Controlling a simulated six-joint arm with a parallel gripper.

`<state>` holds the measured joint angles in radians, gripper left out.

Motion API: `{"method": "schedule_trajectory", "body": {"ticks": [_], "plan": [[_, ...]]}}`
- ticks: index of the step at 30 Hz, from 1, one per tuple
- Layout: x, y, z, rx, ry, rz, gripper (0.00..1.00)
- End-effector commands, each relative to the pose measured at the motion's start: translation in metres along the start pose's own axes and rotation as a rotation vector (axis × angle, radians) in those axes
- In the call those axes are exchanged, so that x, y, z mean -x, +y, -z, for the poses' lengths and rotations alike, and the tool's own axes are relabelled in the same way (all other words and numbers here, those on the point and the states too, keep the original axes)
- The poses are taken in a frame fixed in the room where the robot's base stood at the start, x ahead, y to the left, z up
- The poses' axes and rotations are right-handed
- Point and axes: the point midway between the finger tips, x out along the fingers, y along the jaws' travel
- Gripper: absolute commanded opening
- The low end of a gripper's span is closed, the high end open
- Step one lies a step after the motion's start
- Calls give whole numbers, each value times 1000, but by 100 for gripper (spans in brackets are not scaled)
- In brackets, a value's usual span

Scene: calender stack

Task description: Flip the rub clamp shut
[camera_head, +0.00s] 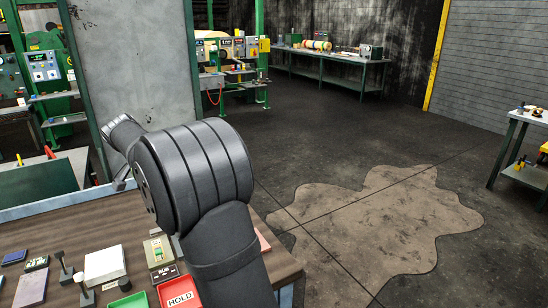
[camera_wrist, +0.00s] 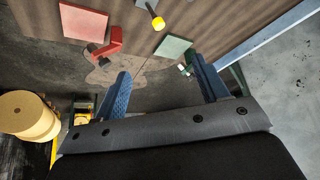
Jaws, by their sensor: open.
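A small pale block with a green part (camera_head: 158,248) stands on the brown table above a dark label that seems to read "RUB" (camera_head: 162,273). Whether its clamp part is raised or down is too small to tell. In the wrist view a red bracket-like piece (camera_wrist: 105,45) and a yellow-tipped rod (camera_wrist: 157,20) show beyond the fingers; I cannot tell whether either is the rub clamp. My gripper (camera_wrist: 160,67) is open, with its two blue fingers apart and nothing between them. In the head view my arm hides part of the table, and the fingers are not clear.
A red HOLD pad (camera_head: 180,293) and a green pad (camera_head: 130,300) lie at the front table edge. Left of them are a white box (camera_head: 104,265), a black-knobbed lever (camera_head: 66,268) and a dark blue block (camera_head: 14,257). A grey panel (camera_head: 130,60) stands behind the table.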

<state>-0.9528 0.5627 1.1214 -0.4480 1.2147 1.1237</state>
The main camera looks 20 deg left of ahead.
Motion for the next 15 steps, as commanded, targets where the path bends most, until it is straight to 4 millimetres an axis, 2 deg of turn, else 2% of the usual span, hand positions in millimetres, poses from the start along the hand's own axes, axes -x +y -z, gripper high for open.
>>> {"method": "schedule_trajectory", "body": {"ticks": [1, 5, 9, 10, 15], "plan": [[0, 0, 0, 0, 0, 0, 57], [-4, 0, -2, 20, 6, -11, 31], [-23, 1, -10, 150, 47, -80, 4], [-30, 1, -13, 196, 61, -104, 0], [-70, 1, -31, 549, 162, -285, 0]]}}
